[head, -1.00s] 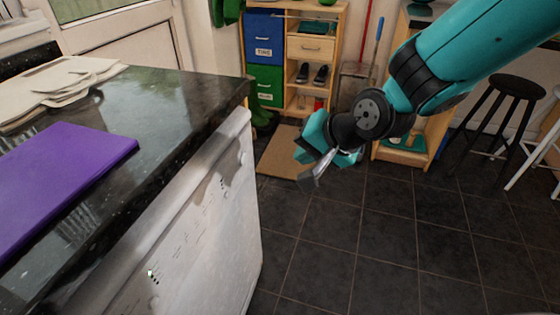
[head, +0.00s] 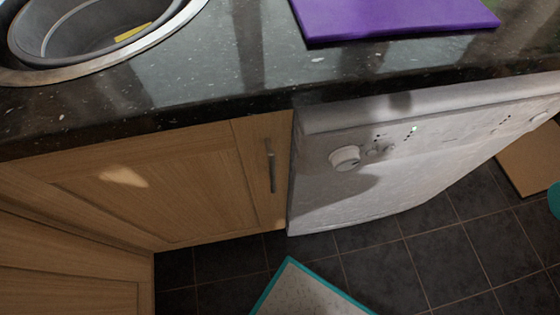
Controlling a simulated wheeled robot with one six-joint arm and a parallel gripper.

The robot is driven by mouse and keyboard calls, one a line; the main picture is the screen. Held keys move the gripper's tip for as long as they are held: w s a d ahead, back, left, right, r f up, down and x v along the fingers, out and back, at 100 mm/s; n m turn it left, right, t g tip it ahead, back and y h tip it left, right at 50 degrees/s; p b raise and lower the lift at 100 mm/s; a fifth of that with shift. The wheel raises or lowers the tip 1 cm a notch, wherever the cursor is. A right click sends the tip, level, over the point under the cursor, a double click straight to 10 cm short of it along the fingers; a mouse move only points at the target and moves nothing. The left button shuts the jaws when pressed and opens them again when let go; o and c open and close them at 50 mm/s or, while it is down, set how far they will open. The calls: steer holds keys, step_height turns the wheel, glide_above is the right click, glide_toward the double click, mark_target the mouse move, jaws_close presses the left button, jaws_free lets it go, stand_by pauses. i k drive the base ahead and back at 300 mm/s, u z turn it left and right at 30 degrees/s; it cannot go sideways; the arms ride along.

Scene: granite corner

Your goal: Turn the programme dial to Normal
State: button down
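The programme dial (head: 345,158) is a round white knob on the left part of the white appliance's front (head: 390,175), under the dark worktop. Its pointer and the labels around it are too small to read. My gripper is outside the view; only a sliver of teal, probably my arm, shows at the right edge, well apart from the dial.
A purple board (head: 390,16) lies on the granite worktop (head: 240,75). A round sink (head: 90,30) is at the left. A wooden cupboard with a metal handle (head: 272,168) adjoins the appliance. A brown mat (head: 530,160) lies at the right.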

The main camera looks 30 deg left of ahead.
mark_target(345, 159)
steer(key=u, duration=1.25)
steer(key=k, duration=0.3)
steer(key=z, duration=0.25)
steer(key=i, duration=0.25)
steer(key=u, duration=1.2)
steer(key=k, duration=1.45)
steer(key=z, duration=0.1)
